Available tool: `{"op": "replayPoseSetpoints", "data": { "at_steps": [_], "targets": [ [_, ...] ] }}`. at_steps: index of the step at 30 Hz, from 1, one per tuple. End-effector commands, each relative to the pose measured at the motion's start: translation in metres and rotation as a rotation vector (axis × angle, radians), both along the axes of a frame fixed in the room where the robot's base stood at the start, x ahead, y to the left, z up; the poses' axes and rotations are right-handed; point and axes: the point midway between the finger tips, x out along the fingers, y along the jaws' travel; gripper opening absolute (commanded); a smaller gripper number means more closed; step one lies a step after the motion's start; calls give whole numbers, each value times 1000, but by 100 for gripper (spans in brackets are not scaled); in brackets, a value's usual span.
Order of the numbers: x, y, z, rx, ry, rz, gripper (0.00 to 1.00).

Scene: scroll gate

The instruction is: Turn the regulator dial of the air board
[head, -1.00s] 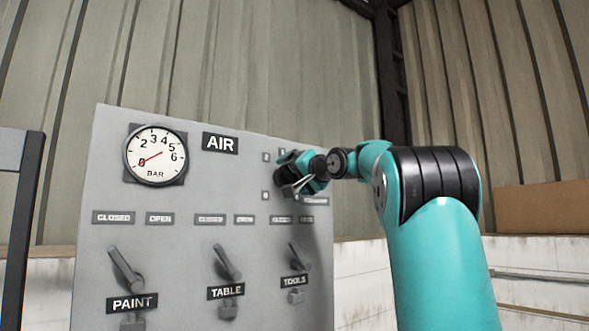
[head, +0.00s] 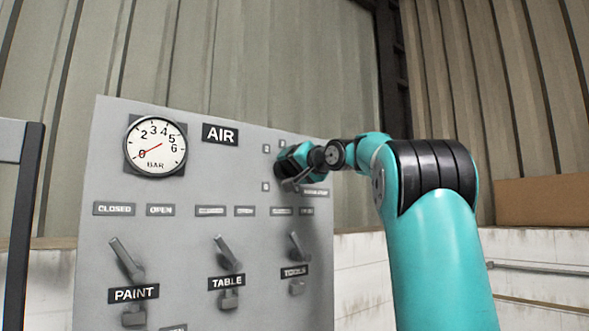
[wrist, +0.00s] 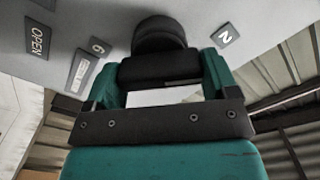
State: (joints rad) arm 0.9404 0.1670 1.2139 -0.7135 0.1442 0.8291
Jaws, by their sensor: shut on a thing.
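The grey air board (head: 200,185) stands upright in the head view, with the word AIR at its top. My gripper (head: 290,168) is at the board's upper right and is shut on the regulator dial. My gripper and arm mostly hide the dial in the head view. In the wrist view the dial is a round black knob (wrist: 160,32) at the tips of my gripper (wrist: 165,72). The pressure gauge (head: 155,146) at upper left has a red needle pointing at about 0.
Three lever valves marked PAINT (head: 128,260), TABLE (head: 227,255) and TOOLS (head: 297,246) stick out below my gripper. A dark post (head: 22,230) stands at the left edge. A brown box (head: 545,201) lies on the low wall at right.

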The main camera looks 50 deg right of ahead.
Motion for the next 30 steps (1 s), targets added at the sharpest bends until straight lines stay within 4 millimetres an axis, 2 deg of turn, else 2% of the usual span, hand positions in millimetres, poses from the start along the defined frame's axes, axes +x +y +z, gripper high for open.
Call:
{"op": "replayPoseSetpoints", "data": {
  "at_steps": [30],
  "targets": [
    [1,2,-1,-889,213,0,56]
  ]
}}
